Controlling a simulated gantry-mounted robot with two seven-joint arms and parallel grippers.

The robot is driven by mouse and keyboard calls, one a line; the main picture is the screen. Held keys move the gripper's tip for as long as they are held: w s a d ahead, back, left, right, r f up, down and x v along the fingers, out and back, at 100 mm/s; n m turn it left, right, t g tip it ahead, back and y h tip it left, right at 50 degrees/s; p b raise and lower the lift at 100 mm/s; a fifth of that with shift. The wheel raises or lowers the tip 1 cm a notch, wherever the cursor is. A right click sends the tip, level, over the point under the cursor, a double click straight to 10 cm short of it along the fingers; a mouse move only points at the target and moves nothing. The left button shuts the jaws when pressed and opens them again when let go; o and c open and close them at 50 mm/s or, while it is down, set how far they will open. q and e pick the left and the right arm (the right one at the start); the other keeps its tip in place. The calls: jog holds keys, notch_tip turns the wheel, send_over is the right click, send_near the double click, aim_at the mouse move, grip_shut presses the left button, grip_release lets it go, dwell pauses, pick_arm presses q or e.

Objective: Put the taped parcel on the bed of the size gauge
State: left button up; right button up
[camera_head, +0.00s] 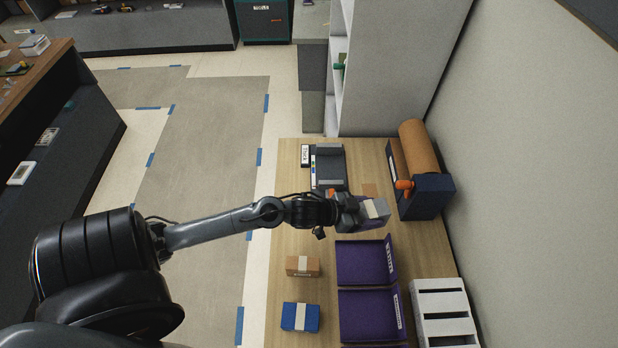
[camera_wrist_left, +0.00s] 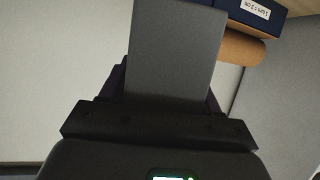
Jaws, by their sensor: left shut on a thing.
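A grey parcel (camera_head: 381,217) with a pale tape strip on its top is held by my left gripper (camera_head: 362,212), which is shut on it. In the left wrist view a plain dark grey face, likely the parcel (camera_wrist_left: 175,50), fills the space in front of the gripper. The size gauge (camera_head: 330,153) is a dark grey device at the back left of the wooden table, with a coloured strip on its left side. The parcel is in front and to the right of the gauge, apart from it. My forearm and gripper hide part of the table between them.
A brown paper roll (camera_head: 418,147) in a dark blue stand (camera_head: 428,196) is at the back right, close to the parcel. Purple trays (camera_head: 365,263), a tan box (camera_head: 303,266), a blue box (camera_head: 300,317) and a white slotted rack (camera_head: 443,312) stand nearer.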

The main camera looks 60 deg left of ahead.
notch_tip(320, 180, down, 13)
jog(key=b, duration=1)
jog(key=shift+s+a+r, duration=0.1)
jog(key=shift+s+a, duration=0.05)
pick_arm(q)
jog(key=w+a+f+m+g+h+b, duration=0.1)
jog(key=a+f, duration=0.1)
jog(key=a, duration=0.7)
jog(key=w+a+f+m+h, duration=0.1)
jog(key=a+f+h, duration=0.1)
jog(key=a, duration=0.7)
pick_arm(e)
jog(key=shift+f, duration=0.3)
jog(key=shift+f+b, duration=0.65)
jog(key=shift+b, duration=0.05)
pick_arm(q)
jog(key=shift+s+a+f+b, duration=0.1)
jog(key=shift+s+a+f, duration=0.15)
jog(key=shift+a+f, duration=1.65)
jog(key=shift+s+a+f+b, duration=0.1)
jog(key=shift+s+a+f, duration=0.1)
jog(key=shift+a+f, duration=1.65)
jog(key=shift+s+a+f+b, duration=0.1)
jog(key=shift+s+a+f, duration=0.15)
jog(key=shift+a+f, duration=1.6)
pick_arm(e)
jog(key=shift+f, duration=0.3)
pick_arm(q)
jog(key=shift+a+r, duration=0.2)
jog(key=shift+a, duration=0.1)
